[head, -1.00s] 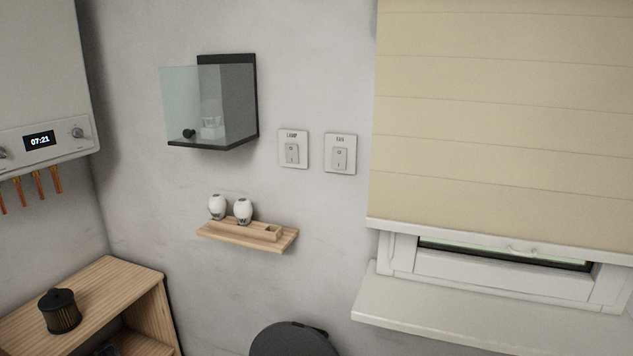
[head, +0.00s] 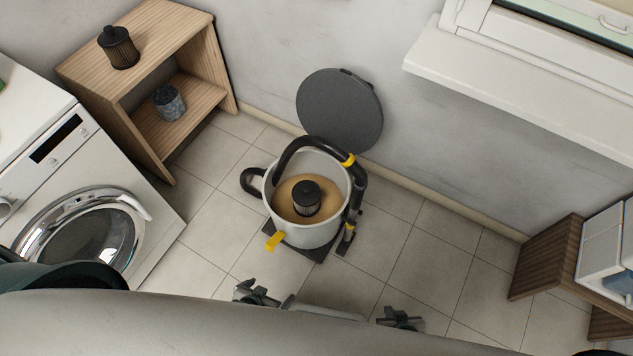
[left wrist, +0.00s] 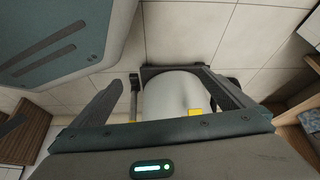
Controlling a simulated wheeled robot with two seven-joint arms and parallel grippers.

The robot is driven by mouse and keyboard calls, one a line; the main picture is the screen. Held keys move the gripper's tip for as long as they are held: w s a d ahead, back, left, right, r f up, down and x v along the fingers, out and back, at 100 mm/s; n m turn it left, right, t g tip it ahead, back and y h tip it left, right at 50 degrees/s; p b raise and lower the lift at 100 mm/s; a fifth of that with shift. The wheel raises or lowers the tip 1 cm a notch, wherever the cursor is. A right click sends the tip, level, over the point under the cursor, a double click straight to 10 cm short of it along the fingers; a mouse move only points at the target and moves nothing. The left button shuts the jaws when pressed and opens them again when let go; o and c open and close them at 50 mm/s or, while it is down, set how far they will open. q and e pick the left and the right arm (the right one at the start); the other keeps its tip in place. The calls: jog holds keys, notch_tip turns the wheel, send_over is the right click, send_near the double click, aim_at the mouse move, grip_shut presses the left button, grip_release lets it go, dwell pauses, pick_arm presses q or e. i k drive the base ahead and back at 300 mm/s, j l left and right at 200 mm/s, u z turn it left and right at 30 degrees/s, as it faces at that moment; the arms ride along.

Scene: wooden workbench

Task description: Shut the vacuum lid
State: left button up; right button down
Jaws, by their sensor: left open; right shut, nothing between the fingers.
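The vacuum (head: 311,237) stands on the tiled floor in the middle of the head view. Its round dark grey lid (head: 340,110) is up, tilted back by the wall behind the drum. A dark filter (head: 307,197) sits inside the open drum, amid tan material. A black hose with a yellow band arches over the drum, and a yellow latch (head: 275,241) is at its front. My left gripper (head: 257,293) is open and empty in front of the vacuum; the left wrist view shows the white drum (left wrist: 172,97) beyond its fingers. My right gripper (head: 401,319) is shut and empty, lower right of the vacuum.
A wooden shelf unit (head: 205,75) at the upper left holds another dark filter (head: 118,47) and a grey canister (head: 169,103). A washing machine (head: 150,235) stands left. A window sill (head: 500,85) juts out upper right, and a wooden stand (head: 547,258) is at right. Floor around the vacuum is clear.

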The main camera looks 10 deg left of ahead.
aim_at(335, 105)
jog(key=j+z, duration=0.2)
jog(key=z, duration=0.15)
jog(key=j+z, duration=0.15)
jog(key=z, duration=0.25)
jog(key=k+j+z, duration=0.1)
jog(key=z, duration=0.25)
